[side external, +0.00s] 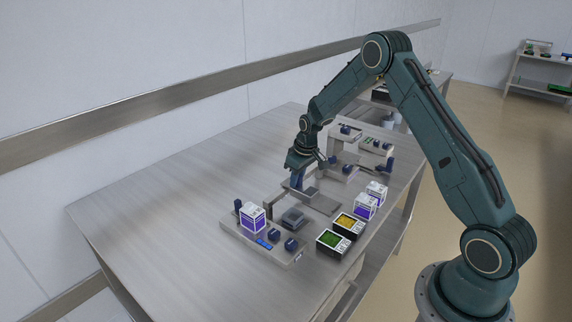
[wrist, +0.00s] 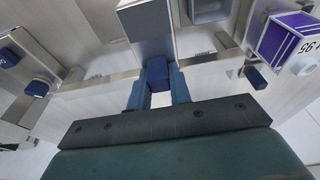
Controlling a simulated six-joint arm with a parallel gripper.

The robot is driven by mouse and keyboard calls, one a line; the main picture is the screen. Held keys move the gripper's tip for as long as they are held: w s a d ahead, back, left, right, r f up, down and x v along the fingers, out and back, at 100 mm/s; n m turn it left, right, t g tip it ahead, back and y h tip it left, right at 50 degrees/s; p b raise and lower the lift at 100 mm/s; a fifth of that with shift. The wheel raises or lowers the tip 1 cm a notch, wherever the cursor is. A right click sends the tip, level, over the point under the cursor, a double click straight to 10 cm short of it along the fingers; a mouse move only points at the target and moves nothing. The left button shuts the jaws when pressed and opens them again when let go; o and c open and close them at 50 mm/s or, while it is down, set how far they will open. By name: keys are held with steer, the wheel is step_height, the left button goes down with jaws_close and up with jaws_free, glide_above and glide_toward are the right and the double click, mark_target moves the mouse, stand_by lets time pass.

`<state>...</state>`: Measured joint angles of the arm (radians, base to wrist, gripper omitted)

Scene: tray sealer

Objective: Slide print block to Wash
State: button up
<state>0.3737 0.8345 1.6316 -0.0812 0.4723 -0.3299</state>
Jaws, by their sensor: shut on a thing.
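My gripper (side external: 298,180) points down at the middle fixture on the steel table. In the wrist view its two blue fingers (wrist: 158,92) are shut on a dark blue knob (wrist: 157,70). The knob sits at the end of a grey steel block (wrist: 146,22), which looks like the print block, though I cannot be sure. Small labels lie on the steel plate beside it, too small to read, so I cannot tell which position is Wash. In the side view the gripper hides most of the knob.
A white and purple box (wrist: 285,38) stands at the wrist view's upper right, near another blue knob (wrist: 256,77). In the side view, a green-filled tray (side external: 332,243) and a yellow-filled tray (side external: 348,226) stand at the front edge. The table's left side (side external: 150,205) is clear.

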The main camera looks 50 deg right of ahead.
steer(key=shift+s+a+f, duration=0.15)
steer(key=shift+a+f, duration=0.05)
steer(key=shift+a, duration=1.1)
steer(key=shift+s+a+f, duration=0.1)
steer(key=shift+a+f, duration=0.05)
steer(key=shift+a, duration=1.2)
steer(key=shift+s+a+f, duration=0.15)
steer(key=shift+a+f, duration=0.05)
steer(key=shift+a, duration=1.1)
steer(key=o, duration=0.8)
steer(key=shift+a, duration=0.2)
steer(key=shift+r, duration=0.1)
steer(key=w+v, duration=0.1)
steer(key=v, duration=0.6)
steer(key=shift+w+d+r, duration=0.2)
steer(key=shift+w+d, duration=0.05)
steer(key=shift+w, duration=0.2)
